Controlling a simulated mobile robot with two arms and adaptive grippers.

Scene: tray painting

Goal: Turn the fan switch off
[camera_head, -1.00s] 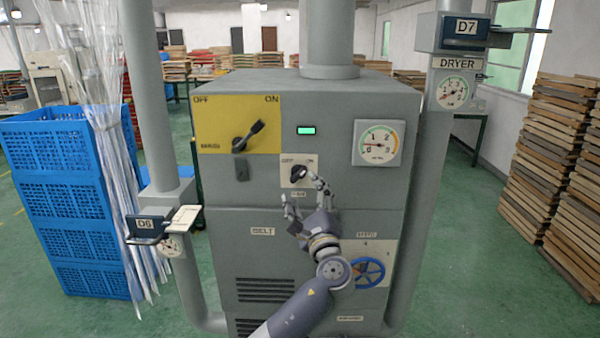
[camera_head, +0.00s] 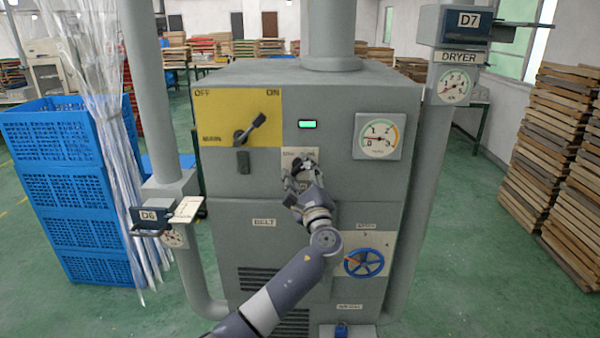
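The fan switch's pale plate (camera_head: 287,155) is on the front of the grey machine, below the green lamp. Its knob is mostly hidden behind my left gripper (camera_head: 300,172), so I cannot tell which way it points. My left gripper is right in front of the plate, with its fingers at the knob. I cannot tell whether the fingers are closed on the knob or only around it. My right gripper is not in view.
A main switch with a black lever (camera_head: 249,129) sits on a yellow panel up left, its lever tilted toward ON. A gauge (camera_head: 378,138) and a blue handwheel (camera_head: 364,263) are on the right. Blue crates (camera_head: 65,200) stand at left, wooden trays (camera_head: 555,165) at right.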

